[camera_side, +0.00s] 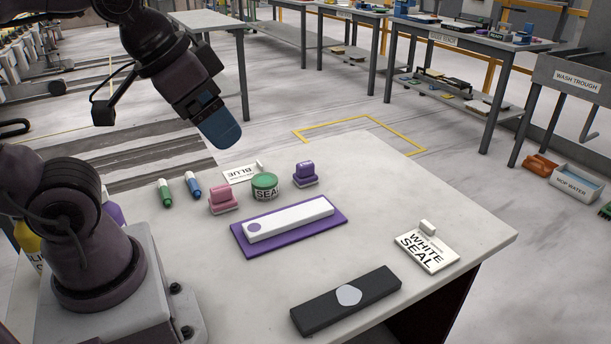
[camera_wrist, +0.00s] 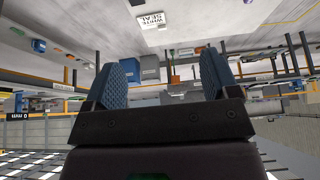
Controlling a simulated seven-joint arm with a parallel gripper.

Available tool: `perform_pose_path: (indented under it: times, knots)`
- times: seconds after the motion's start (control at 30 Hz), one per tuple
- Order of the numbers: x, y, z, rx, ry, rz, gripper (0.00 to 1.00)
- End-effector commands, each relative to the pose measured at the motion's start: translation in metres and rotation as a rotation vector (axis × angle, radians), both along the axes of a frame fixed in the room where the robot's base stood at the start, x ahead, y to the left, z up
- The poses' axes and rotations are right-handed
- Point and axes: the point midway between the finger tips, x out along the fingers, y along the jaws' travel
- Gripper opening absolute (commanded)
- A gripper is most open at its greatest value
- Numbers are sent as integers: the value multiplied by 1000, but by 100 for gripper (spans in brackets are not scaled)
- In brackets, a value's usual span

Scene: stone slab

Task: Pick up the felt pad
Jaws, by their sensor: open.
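No thing is labelled felt pad, and I cannot tell for sure which one it is. A pink block with a raised grip (camera_side: 226,201) and a similar purple block (camera_side: 305,176) stand on the slab, either side of a green tin (camera_side: 265,182) marked SEAL. A flat purple mat (camera_side: 333,225) lies in front, with a long white bar (camera_side: 290,220) on it. My gripper (camera_side: 222,138) is high above the back left of the slab, apart from everything. Its two blue fingers are spread and empty in the wrist view (camera_wrist: 164,82).
A black bar (camera_side: 315,315) with a grey patch lies at the front. A WHITE SEAL card (camera_side: 428,250) is on the right, also in the wrist view (camera_wrist: 151,21). Green (camera_side: 165,193) and blue (camera_side: 193,185) markers and a BLUE card (camera_side: 238,174) are behind. Slab between is clear.

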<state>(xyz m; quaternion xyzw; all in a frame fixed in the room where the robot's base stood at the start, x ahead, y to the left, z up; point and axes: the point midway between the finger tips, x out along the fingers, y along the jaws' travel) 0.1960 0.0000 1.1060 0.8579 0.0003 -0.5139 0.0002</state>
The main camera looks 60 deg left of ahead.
Motion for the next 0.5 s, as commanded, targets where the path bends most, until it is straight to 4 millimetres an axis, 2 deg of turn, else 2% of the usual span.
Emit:
perform_pose_path:
  times: [0.17, 0.23, 0.37, 0.5]
  knots:
    - [6, 4, -18, -7, 95, 19, 81]
    - [17, 9, -26, -17, 154, 40, 81]
    - [50, 26, -38, -38, 254, 106, 81]
    - [91, 51, -54, -60, 334, 241, 81]
